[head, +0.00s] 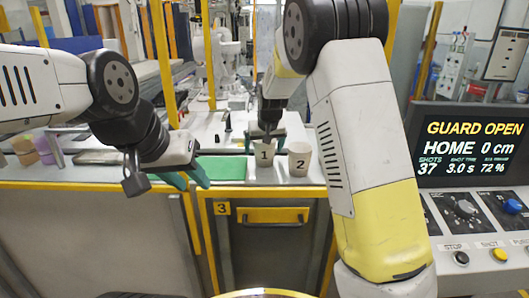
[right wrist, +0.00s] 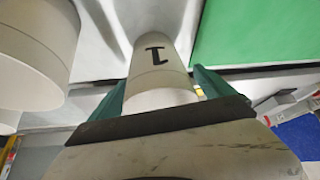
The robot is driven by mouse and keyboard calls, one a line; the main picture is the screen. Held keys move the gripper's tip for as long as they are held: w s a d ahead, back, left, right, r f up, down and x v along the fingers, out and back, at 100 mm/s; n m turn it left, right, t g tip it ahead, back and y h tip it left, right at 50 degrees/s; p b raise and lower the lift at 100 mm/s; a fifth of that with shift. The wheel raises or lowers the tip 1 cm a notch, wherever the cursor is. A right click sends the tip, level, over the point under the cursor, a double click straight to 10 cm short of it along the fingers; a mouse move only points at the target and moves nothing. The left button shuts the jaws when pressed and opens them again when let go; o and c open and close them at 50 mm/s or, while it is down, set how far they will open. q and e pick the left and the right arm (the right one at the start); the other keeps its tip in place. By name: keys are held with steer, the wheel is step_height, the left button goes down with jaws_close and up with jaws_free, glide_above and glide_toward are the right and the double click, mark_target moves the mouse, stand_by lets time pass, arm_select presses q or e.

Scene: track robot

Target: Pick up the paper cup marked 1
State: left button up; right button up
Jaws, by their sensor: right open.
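The paper cup marked 1 (head: 264,156) stands upright on the worktop, beside the paper cup marked 2 (head: 299,160) on its right. My right gripper (head: 265,139) is at cup 1, its teal fingers open. In the right wrist view, cup 1 (right wrist: 158,65) lies between the two open fingers (right wrist: 160,92), with its black 1 showing. Whether the fingers touch the cup I cannot tell. Cup 2 (right wrist: 40,45) shows at the left of that view, unmarked side towards me. My left gripper (head: 190,177) is open and empty at the worktop's front edge.
A green mat (head: 222,168) lies left of cup 1. Several small coloured containers (head: 42,148) stand at the far left. A drawer marked 3 (head: 272,215) is below the worktop. A control panel (head: 470,150) reading GUARD OPEN stands at the right.

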steer(key=shift+c, duration=0.4)
steer(key=c, duration=1.2)
steer(key=shift+r, duration=0.15)
steer(key=shift+c, duration=0.2)
